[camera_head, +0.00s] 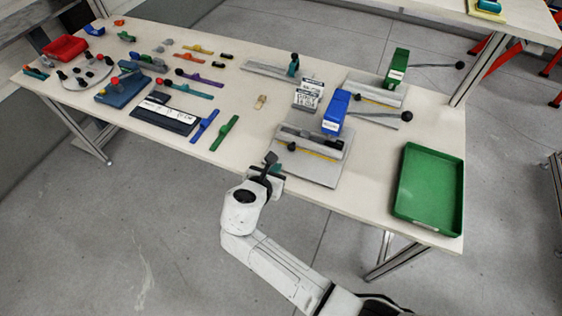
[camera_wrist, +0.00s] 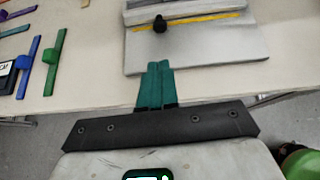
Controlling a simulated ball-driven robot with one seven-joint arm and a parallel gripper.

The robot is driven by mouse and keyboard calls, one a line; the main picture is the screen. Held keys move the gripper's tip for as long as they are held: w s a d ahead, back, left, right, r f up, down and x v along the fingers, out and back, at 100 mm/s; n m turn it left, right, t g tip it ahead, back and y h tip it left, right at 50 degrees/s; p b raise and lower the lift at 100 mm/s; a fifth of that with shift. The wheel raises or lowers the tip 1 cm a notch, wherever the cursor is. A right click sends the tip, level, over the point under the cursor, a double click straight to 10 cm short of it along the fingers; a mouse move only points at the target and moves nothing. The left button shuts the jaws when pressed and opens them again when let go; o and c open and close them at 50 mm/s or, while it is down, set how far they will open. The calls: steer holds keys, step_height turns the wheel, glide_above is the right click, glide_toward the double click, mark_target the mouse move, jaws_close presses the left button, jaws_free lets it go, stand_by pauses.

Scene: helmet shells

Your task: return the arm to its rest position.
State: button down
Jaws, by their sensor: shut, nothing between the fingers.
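My gripper (camera_head: 269,167) is at the front edge of the long white table (camera_head: 262,126), in front of the grey plate fixture (camera_head: 318,168) with the blue block (camera_head: 336,112). In the wrist view my gripper's two teal fingers (camera_wrist: 156,85) lie together with nothing between them. Their tips point toward the near edge of the grey plate (camera_wrist: 195,50). My white arm reaches up from the bottom of the head view. I cannot tell the exact height of the fingers over the table edge.
A green tray (camera_head: 428,226) stands at the right end of the table. A second fixture with a green block (camera_head: 397,67) is behind. Blue (camera_head: 205,130) and green (camera_head: 224,133) bars lie left of my gripper. The floor (camera_head: 130,235) in front is clear.

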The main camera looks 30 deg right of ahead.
steer(key=v, duration=0.3)
steer(key=shift+s+a+r, duration=0.1)
steer(key=shift+s+a, duration=0.05)
steer(key=s+d+f+m+g+y, duration=0.2)
steer(key=s+d+m, duration=0.3)
steer(key=s+m, duration=0.25)
steer(key=s+d+f+m+g+y, duration=0.25)
steer(key=s+d+m, duration=0.25)
steer(key=s+m, duration=0.25)
steer(key=s+a+r+m+g+y, duration=0.1)
steer(key=s+m+y, duration=0.3)
steer(key=s+m, duration=0.7)
steer(key=shift+s+a+r+g+b, duration=0.2)
steer(key=shift+s+r+g+b, duration=0.15)
steer(key=shift+s, duration=0.65)
